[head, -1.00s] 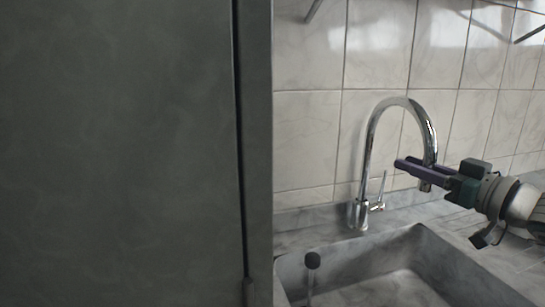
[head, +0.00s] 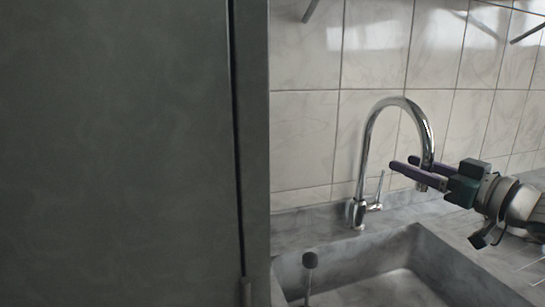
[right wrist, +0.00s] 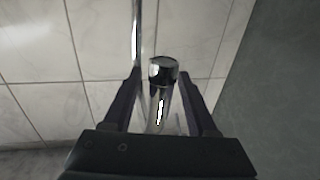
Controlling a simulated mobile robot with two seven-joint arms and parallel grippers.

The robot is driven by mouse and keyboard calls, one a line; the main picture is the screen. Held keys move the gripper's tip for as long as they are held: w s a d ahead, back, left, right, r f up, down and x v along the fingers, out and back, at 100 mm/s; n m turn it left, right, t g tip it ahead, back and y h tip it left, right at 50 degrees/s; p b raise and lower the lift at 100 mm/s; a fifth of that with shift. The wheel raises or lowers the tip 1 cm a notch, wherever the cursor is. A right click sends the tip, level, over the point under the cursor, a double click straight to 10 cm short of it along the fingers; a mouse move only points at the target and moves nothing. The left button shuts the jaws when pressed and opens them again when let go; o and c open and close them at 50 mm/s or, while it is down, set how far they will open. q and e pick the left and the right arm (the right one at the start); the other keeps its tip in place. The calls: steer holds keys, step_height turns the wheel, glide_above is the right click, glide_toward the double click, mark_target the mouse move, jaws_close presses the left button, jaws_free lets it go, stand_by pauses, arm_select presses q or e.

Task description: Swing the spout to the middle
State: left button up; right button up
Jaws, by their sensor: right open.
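The chrome faucet's arched spout (head: 395,101) rises behind the sink and its outlet end comes down to the right of its base (head: 357,213). My right gripper (head: 402,163) reaches in from the right at the outlet end, with its two purple fingers apart. In the right wrist view the spout (right wrist: 160,105) lies between the open fingers, with a visible gap on each side. Part of the outlet end is hidden behind the fingers in the head view. My left gripper is not in view.
A thin lever (head: 379,190) stands beside the faucet base. The stone sink (head: 450,262) lies below, with a small round-topped rod (head: 310,261) at its left. A tall dark panel (head: 120,150) fills the left. The tiled wall (head: 305,130) is close behind the faucet.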

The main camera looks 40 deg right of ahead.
steer(key=s+p, duration=0.1)
steer(key=s, duration=0.8)
steer(key=shift+s+a, duration=0.35)
steer(key=shift+a, duration=0.1)
steer(key=shift+c, duration=0.2)
